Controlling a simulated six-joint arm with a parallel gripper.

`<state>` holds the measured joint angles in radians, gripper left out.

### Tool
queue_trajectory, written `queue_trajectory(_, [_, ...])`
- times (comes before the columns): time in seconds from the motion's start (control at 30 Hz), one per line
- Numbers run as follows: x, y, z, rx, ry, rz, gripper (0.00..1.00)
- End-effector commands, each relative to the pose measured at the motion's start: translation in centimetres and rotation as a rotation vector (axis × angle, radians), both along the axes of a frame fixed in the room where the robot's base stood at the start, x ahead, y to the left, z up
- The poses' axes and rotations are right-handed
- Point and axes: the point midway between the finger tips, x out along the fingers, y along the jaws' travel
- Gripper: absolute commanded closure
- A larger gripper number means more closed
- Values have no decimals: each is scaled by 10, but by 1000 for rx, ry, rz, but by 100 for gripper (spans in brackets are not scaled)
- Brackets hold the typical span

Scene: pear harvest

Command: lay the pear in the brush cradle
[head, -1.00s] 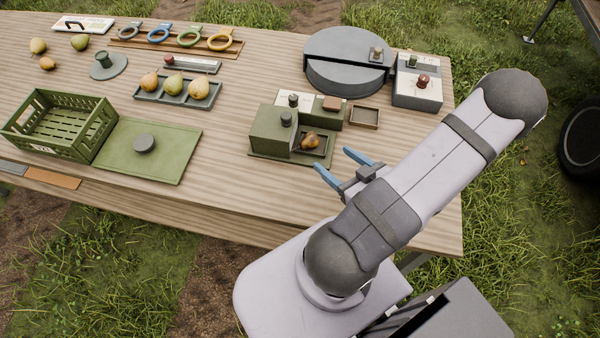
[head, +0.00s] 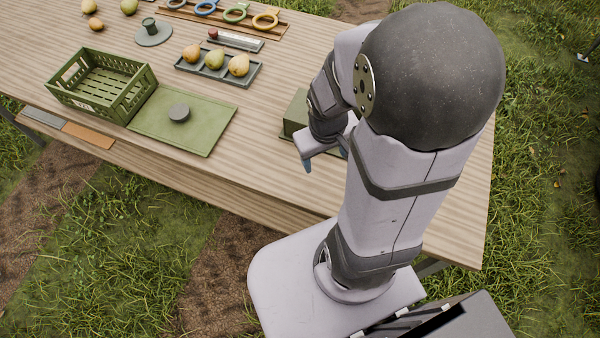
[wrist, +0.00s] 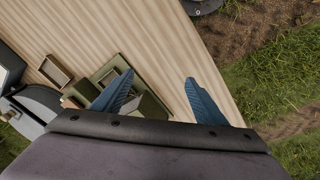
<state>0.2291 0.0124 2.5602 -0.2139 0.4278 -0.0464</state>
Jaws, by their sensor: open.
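Three pears (head: 214,60) lie in a row in a dark tray (head: 245,79) at the back middle of the table. A green box-like unit (head: 297,110) is mostly hidden behind my arm in the head view. It also shows in the wrist view (wrist: 118,68), partly behind a finger. The brown pear seen earlier in its small tray is hidden now. I cannot tell surely which part is the brush cradle. My gripper (head: 325,160) is open and empty above the table near its front edge. Its two blue fingers stand apart in the wrist view (wrist: 160,80).
A green crate (head: 72,100) and a green board (head: 160,132) with a dark knob lie at left. Loose pears (head: 95,24) and coloured rings (head: 236,12) are at the back. A small empty tray (wrist: 55,70) shows beside the green unit. The front middle table is bare.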

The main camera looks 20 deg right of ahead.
Motion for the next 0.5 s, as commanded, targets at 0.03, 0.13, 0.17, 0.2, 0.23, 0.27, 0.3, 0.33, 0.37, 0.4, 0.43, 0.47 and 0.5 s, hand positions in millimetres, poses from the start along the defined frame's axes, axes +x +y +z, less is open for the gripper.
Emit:
queue_trajectory(0.03, [-4, 21, 8, 22, 19, 7, 34])
queue_trajectory(0.13, [-18, 51, 19, 68, 66, -1, 34])
queue_trajectory(0.17, [-22, 58, 21, 79, 78, -2, 34])
queue_trajectory(0.2, [-26, 66, 24, 92, 92, -2, 34])
queue_trajectory(0.23, [-29, 71, 26, 100, 100, -3, 34])
queue_trajectory(0.27, [-31, 75, 27, 106, 107, -3, 34])
queue_trajectory(0.3, [-34, 79, 29, 113, 116, -4, 34])
queue_trajectory(0.33, [-35, 81, 29, 116, 120, -4, 34])
queue_trajectory(0.37, [-36, 82, 30, 119, 122, -4, 34])
queue_trajectory(0.4, [-37, 83, 30, 120, 124, -5, 34])
queue_trajectory(0.43, [-37, 83, 30, 121, 125, -5, 34])
queue_trajectory(0.47, [-37, 83, 30, 121, 126, -5, 34])
queue_trajectory(0.5, [-37, 83, 30, 121, 126, -5, 34])
